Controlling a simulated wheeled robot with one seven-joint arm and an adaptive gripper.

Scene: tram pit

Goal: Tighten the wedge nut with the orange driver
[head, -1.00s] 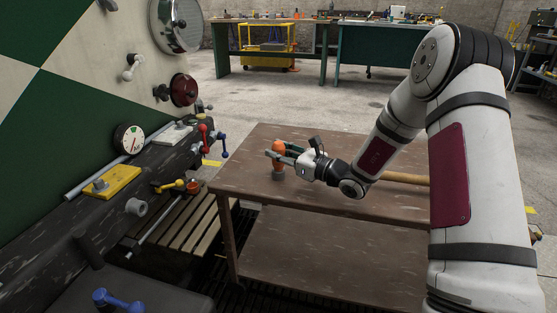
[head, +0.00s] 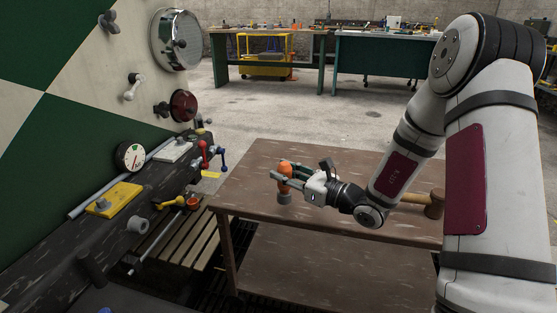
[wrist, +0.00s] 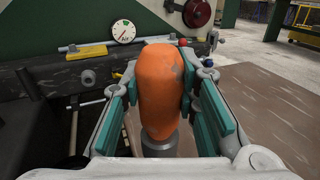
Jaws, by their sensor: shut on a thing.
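The orange driver (head: 286,170), with a grey socket end (head: 285,197) pointing down, is upright in my gripper (head: 282,174). In the wrist view the orange body (wrist: 160,88) stands between the teal pads, which are closed around it. The socket is over the brown table; I cannot tell whether it touches the top. A yellow block (head: 121,196) with a grey nut-like piece (head: 103,204) lies on the dark beam at the left, apart from the driver. I cannot tell for sure that this piece is the wedge nut.
The brown table (head: 262,155) carries a wooden mallet (head: 435,204) at the right. Slatted boards (head: 178,240) lie between beam and table. Open floor lies behind.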

